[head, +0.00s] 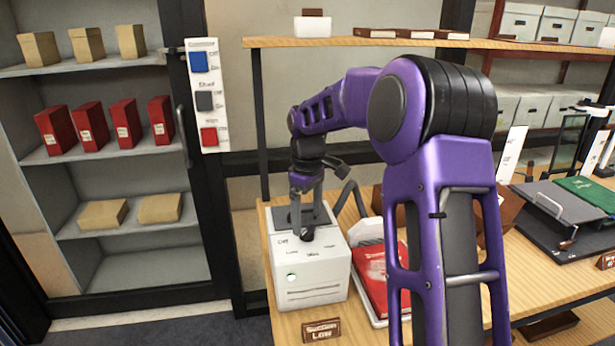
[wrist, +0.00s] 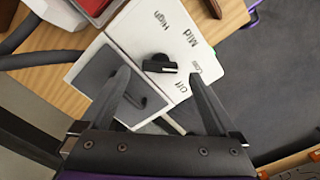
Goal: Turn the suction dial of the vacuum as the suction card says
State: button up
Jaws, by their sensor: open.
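The vacuum (head: 310,285) is a white box on the wooden table, with a dial face on top. In the wrist view its top panel (wrist: 135,35) reads High, Mid, Low and Off around a black dial (wrist: 160,64). The dial's bar lies roughly in line with Low; I cannot tell its pointing end for sure. The suction card (head: 322,331) at the table's front edge reads "Suction Low". My gripper (wrist: 159,76) is open, its fingers on either side of the dial in that view. Whether they touch it is unclear. In the head view my gripper (head: 305,218) is over the vacuum's top.
A black hose rises behind the vacuum. A tray with a red book (head: 372,280) stands close at its right. A switch panel (head: 206,95) hangs on the wall, and a shelf (head: 350,42) runs above the table. A cabinet with boxes (head: 95,155) stands left.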

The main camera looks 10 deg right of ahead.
aim_at(308, 230)
notch_tip(308, 230, up, 15)
jog(key=shift+f+p, duration=0.2)
jog(key=shift+p, duration=0.25)
